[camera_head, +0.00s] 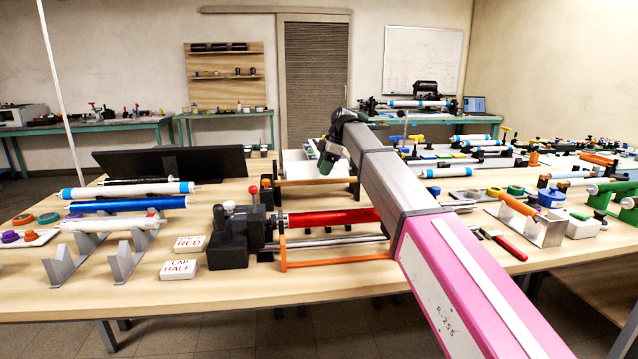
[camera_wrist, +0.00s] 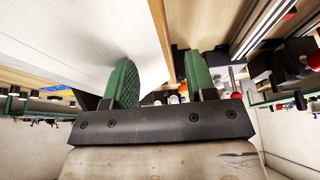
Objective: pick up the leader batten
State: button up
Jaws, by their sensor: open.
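My gripper (camera_head: 328,160) is over the middle of the long wooden bench, at the white tray-like block (camera_head: 300,166). In the wrist view its two green fingers (camera_wrist: 161,75) are apart with nothing held between them. A thin wooden strip (camera_wrist: 163,38) runs along the edge of the white surface (camera_wrist: 75,40), in line with the gap between the fingers. In the head view a brown bar (camera_head: 315,181) spans the front of the white block. I cannot tell for sure whether this strip is the leader batten. My arm hides the area to the right.
A black clamp unit (camera_head: 230,238) holds a red roller (camera_head: 333,217) in front of my gripper. A dark panel (camera_head: 170,163) stands to the left. White and blue rollers (camera_head: 127,190) lie at the left, near label blocks (camera_head: 178,268). The front bench edge is mostly clear.

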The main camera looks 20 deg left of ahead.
aim_at(319, 179)
jog(key=x, duration=0.4)
jog(key=shift+s, duration=0.15)
grip_shut()
